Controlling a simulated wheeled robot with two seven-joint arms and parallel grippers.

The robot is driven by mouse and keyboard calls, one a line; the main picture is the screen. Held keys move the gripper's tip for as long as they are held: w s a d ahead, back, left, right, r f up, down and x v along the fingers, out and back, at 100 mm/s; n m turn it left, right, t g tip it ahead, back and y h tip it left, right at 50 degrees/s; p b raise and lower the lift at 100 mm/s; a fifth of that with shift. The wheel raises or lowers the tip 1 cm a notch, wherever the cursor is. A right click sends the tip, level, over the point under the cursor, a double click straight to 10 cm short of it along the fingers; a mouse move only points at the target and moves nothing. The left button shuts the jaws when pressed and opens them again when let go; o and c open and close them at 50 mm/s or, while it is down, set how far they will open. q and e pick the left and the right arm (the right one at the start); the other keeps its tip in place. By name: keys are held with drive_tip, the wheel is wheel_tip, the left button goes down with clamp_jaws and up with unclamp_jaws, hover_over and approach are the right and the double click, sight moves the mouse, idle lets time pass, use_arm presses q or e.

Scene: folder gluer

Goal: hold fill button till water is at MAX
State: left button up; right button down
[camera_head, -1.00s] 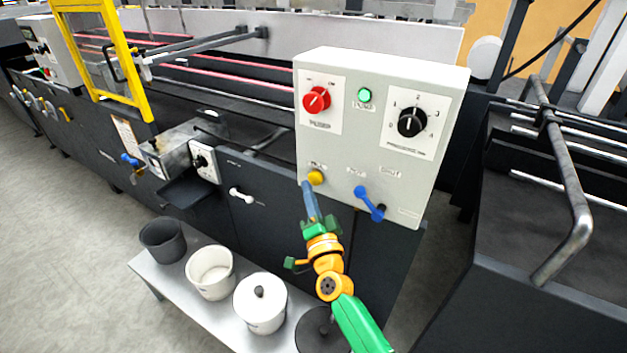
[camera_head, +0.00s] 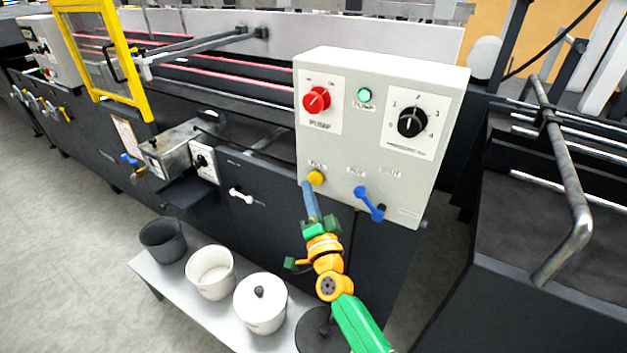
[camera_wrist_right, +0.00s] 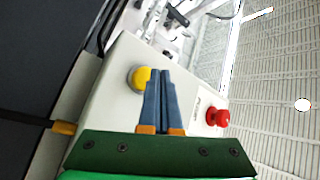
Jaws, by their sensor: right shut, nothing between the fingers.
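The yellow fill button (camera_head: 316,178) sits low on the left of the pale control box (camera_head: 375,170). It also shows in the right wrist view (camera_wrist_right: 138,78), just left of the fingertips. My right gripper (camera_head: 306,186) is shut and empty, its blue fingers pointing up at the box just beside the button. In the right wrist view, my fingers (camera_wrist_right: 160,72) overlap the button's right edge; I cannot tell whether they touch it. No water level or MAX mark can be made out. My left gripper is out of view.
The box also bears a red knob (camera_head: 316,100), a green lamp (camera_head: 365,95), a black dial (camera_head: 412,122) and a blue lever (camera_head: 369,204). A low bench (camera_head: 222,312) with pots stands below left. A dark machine with a bent metal rail (camera_head: 571,190) stands right.

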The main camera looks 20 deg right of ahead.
drive_tip(key=shift+w+d, duration=0.1)
drive_tip(key=shift+w+d, duration=0.15)
drive_tip(key=shift+d, duration=0.1)
drive_tip(key=shift+w+d+b, duration=0.3)
drive_tip(key=shift+d+b, duration=0.05)
idle(0.9)
idle(2.1)
drive_tip(key=shift+s+a+p, duration=0.45)
drive_tip(key=shift+s+a, duration=0.1)
drive_tip(key=shift+a, duration=0.15)
drive_tip(key=s+a+p, duration=0.1)
drive_tip(key=a, duration=0.1)
drive_tip(key=s+a, duration=0.2)
drive_tip(key=shift+p, duration=0.35)
